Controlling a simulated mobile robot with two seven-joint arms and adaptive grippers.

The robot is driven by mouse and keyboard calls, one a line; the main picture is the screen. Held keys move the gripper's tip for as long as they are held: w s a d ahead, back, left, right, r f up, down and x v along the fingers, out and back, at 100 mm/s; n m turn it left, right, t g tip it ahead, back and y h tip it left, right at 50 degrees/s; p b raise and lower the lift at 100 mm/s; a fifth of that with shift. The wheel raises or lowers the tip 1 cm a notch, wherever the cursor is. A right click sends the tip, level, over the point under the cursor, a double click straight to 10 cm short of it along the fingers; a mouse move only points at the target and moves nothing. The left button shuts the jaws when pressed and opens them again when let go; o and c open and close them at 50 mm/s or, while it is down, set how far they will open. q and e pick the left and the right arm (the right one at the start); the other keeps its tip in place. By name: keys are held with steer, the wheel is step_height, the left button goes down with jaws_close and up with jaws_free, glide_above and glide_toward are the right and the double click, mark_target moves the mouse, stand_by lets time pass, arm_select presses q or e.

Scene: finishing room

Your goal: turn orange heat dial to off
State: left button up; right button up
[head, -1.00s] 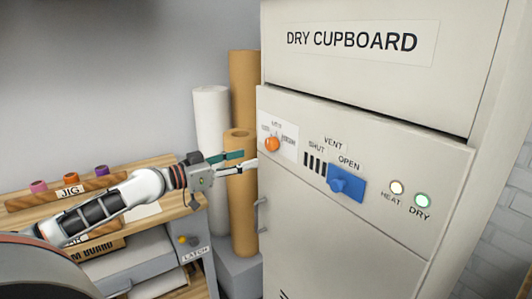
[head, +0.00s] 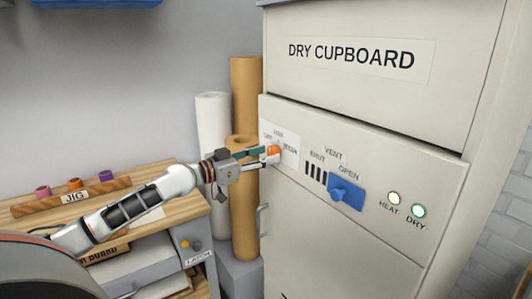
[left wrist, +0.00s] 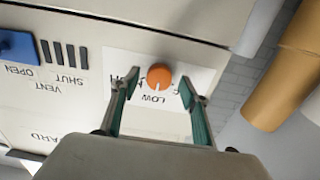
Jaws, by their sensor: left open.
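The orange heat dial (head: 273,150) sits on a white label plate (head: 287,160) at the left of the dry cupboard's panel. In the left wrist view the dial (left wrist: 159,75) appears upside down, with a pale pointer mark towards the word LOW. My left gripper (head: 264,154) is at the dial, its fingers to either side of it in the head view. In the left wrist view the open fingers (left wrist: 158,88) stand left and right of the dial, with gaps on both sides. The word behind the left finger is partly hidden. My right gripper is not in view.
A blue vent slider (head: 346,193) and the lit HEAT lamp (head: 394,198) and DRY lamp (head: 419,211) are further right on the panel. Tall paper rolls (head: 245,215) stand left of the cupboard, close behind my left arm. A wooden bench (head: 180,208) is at left.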

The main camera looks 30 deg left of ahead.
arm_select(q)
steer(key=shift+w+d, duration=0.25)
steer(key=shift+w, duration=0.15)
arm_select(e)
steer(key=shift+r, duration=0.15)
arm_select(q)
steer(key=c, duration=1.1)
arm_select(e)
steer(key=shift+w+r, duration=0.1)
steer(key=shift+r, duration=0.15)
